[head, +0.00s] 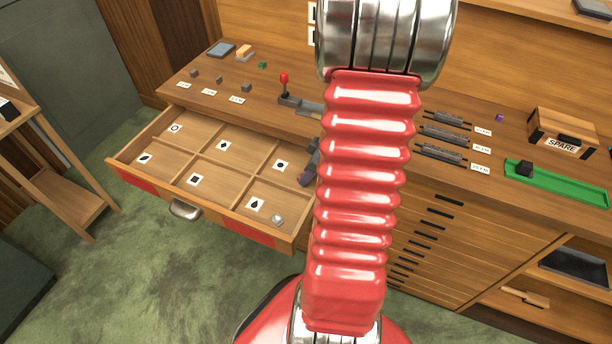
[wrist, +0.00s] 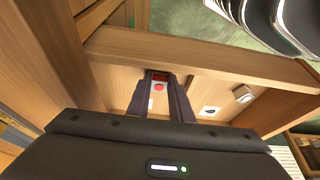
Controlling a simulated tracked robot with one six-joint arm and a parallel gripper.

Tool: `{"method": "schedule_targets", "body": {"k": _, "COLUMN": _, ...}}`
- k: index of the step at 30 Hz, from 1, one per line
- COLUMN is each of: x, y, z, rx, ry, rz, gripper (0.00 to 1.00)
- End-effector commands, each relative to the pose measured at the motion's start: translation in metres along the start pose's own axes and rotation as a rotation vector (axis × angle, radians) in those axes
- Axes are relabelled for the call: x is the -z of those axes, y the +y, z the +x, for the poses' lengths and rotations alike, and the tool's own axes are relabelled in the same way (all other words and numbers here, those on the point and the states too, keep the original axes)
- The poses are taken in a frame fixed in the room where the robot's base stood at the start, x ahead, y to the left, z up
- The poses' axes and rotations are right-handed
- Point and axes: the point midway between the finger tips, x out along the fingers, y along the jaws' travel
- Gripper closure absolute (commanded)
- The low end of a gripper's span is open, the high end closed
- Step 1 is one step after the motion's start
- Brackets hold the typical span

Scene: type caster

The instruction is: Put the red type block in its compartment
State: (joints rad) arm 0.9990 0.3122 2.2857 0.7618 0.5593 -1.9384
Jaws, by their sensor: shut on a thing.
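The red type block (wrist: 160,76) is between my gripper's two dark fingers in the wrist view. My gripper (wrist: 161,80) is shut on the block over the open drawer. In the head view my arm hides the block and most of the gripper. The open drawer (head: 204,219) has several compartments with symbol cards. One compartment has a drop card (head: 255,204) and a small pale block (head: 278,220).
The bench top holds small grey blocks (head: 247,87), a red-knobbed lever (head: 284,80), several dark slotted bars (head: 440,135), a green tray (head: 560,184) with a dark block and a SPARE box (head: 562,130). The drawer's wooden walls (wrist: 200,57) lie close around my fingers.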

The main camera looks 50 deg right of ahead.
Motion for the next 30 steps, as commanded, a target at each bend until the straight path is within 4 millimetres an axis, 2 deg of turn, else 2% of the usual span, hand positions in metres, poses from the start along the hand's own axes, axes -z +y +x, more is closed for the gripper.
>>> {"method": "schedule_targets", "body": {"k": 1, "x": -0.001, "y": 0.0, "z": 0.001, "rx": 0.001, "ry": 0.0, "rz": 0.001, "gripper": 1.0}}
{"method": "schedule_targets", "body": {"k": 2, "x": -0.001, "y": 0.0, "z": 0.002, "rx": 0.0, "ry": 0.0, "rz": 0.001, "gripper": 0.8}}
{"method": "schedule_targets", "body": {"k": 9, "x": -0.001, "y": 0.0, "z": 0.001, "rx": 0.0, "ry": 0.0, "rz": 0.001, "gripper": 0.63}}
{"method": "schedule_targets", "body": {"k": 20, "x": 0.0, "y": 0.0, "z": -0.001, "rx": -0.001, "ry": 0.0, "rz": 0.0, "gripper": 0.62}}
{"method": "schedule_targets", "body": {"k": 26, "x": 0.0, "y": 0.001, "z": -0.016, "rx": -0.003, "ry": 0.002, "rz": 0.001, "gripper": 0.62}}
{"method": "schedule_targets", "body": {"k": 30, "x": 0.0, "y": 0.001, "z": -0.033, "rx": -0.004, "ry": 0.001, "rz": 0.0, "gripper": 0.62}}
